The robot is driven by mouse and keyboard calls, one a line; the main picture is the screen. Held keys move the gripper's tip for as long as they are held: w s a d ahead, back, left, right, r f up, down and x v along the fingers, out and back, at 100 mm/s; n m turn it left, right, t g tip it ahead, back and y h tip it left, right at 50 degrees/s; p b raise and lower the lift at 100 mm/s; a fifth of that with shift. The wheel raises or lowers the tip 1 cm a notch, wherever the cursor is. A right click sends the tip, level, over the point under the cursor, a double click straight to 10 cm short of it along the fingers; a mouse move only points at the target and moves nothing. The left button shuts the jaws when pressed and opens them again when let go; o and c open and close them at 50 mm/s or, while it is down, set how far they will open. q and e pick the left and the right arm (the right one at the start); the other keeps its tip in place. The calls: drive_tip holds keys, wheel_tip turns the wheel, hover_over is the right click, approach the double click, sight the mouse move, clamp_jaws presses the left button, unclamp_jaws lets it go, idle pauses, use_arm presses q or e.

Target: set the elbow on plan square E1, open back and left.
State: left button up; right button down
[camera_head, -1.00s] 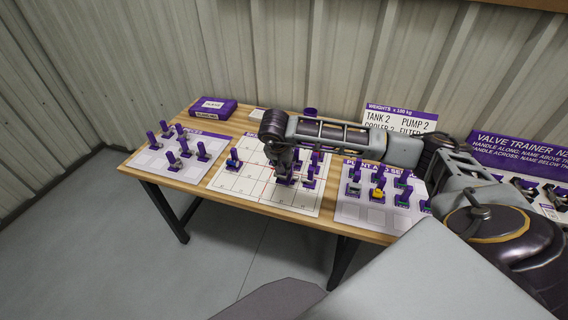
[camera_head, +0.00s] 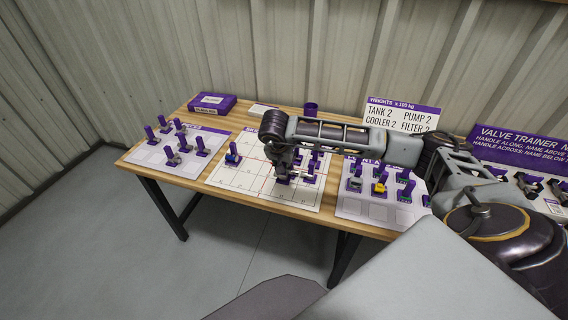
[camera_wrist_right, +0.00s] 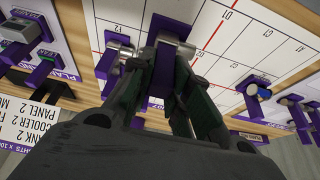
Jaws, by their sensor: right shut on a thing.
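My right gripper (camera_head: 283,174) is over the right part of the white plan sheet (camera_head: 240,180), low near its surface. In the right wrist view the two fingers of the gripper (camera_wrist_right: 170,75) are shut on the upright purple handle of a piece with a short silver pipe end, which I take to be the elbow (camera_wrist_right: 168,62). Its foot and openings are mostly hidden, so I cannot tell which square it is over or whether it touches the sheet. Another purple-handled silver piece (camera_wrist_right: 107,60) stands close beside it. My left gripper is not in view.
Several purple-handled pieces stand on the left sheet (camera_head: 150,157) and the right sheet (camera_head: 362,208). A purple box (camera_head: 212,103) and a purple cup (camera_head: 310,108) are at the back. The plan's front left squares are clear.

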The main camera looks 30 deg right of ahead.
drive_tip(key=shift+f+b, duration=0.35)
drive_tip(key=shift+f, duration=0.2)
drive_tip(key=shift+f, duration=0.15)
drive_tip(key=shift+f+b, duration=1.15)
drive_tip(key=shift+f+b, duration=0.45)
drive_tip(key=shift+f, duration=0.05)
idle(0.4)
idle(0.4)
drive_tip(key=shift+f+b, duration=0.25)
drive_tip(key=shift+b, duration=0.1)
